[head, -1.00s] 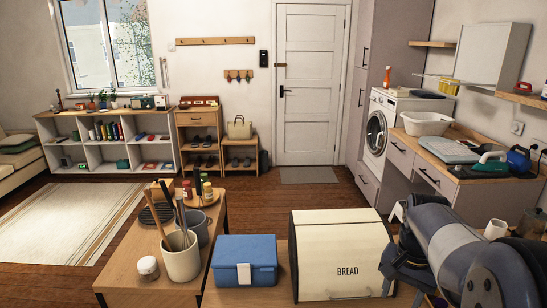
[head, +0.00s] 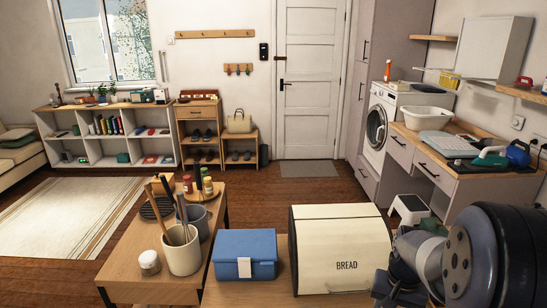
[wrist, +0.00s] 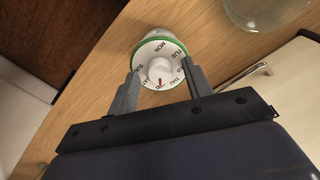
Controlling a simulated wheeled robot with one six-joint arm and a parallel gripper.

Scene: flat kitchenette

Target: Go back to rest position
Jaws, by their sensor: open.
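In the wrist view my gripper (wrist: 160,84) is open, with one finger on each side of the lower part of a round white dial (wrist: 160,62). The dial has a green rim, a red pointer, a central knob and weekday letters. It is on a wooden surface (wrist: 92,108). I cannot tell whether the fingers touch it. In the head view my arm is at the lower right, beside the bread box; the fingertips and the dial cannot be made out there.
The cream bread box (head: 342,246) and a blue box (head: 245,256) stand on the near counter. A glass vessel (wrist: 266,12) is near the dial. A white step stool (head: 410,208) is on the floor.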

